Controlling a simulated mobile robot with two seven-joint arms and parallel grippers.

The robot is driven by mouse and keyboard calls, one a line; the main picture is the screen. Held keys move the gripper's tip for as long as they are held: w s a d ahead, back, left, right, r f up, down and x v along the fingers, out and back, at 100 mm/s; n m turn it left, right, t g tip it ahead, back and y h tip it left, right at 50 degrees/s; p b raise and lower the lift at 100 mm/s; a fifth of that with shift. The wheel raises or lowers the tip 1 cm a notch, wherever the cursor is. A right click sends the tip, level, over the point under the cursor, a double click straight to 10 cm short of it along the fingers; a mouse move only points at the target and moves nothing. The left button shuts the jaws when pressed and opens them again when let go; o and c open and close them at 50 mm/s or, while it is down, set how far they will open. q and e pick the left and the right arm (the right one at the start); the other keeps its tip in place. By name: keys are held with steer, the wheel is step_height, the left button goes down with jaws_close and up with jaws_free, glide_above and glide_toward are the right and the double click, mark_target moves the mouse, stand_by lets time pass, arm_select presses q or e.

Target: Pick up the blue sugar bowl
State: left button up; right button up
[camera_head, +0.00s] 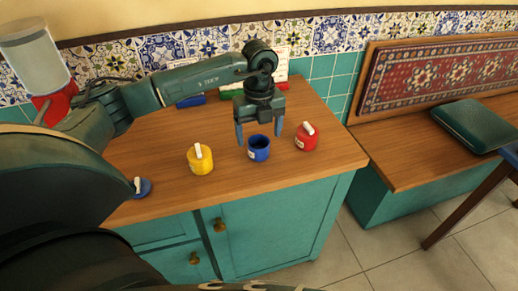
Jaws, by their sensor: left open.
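The blue sugar bowl (259,150) stands upright on the wooden counter, with a dark top that looks uncovered and a small white label on its side. My left gripper (259,138) points down over it and is open. Its fingers are to the left and right of the bowl's top in the picture. I cannot tell whether they touch it. My right gripper is not in view.
A yellow bowl (201,161) stands left of the blue one, and a red bowl (306,138) stands close on the right. A small blue piece with a white knob (141,188) lies near the counter's left front edge. A cushioned bench (435,150) is at right.

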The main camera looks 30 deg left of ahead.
mark_target(259, 145)
arm_select(q)
steer(key=f, duration=0.5)
steer(key=shift+w+a+f, duration=0.15)
steer(key=shift+w+a, duration=0.05)
steer(key=shift+a, duration=0.05)
steer(key=c, duration=1.2)
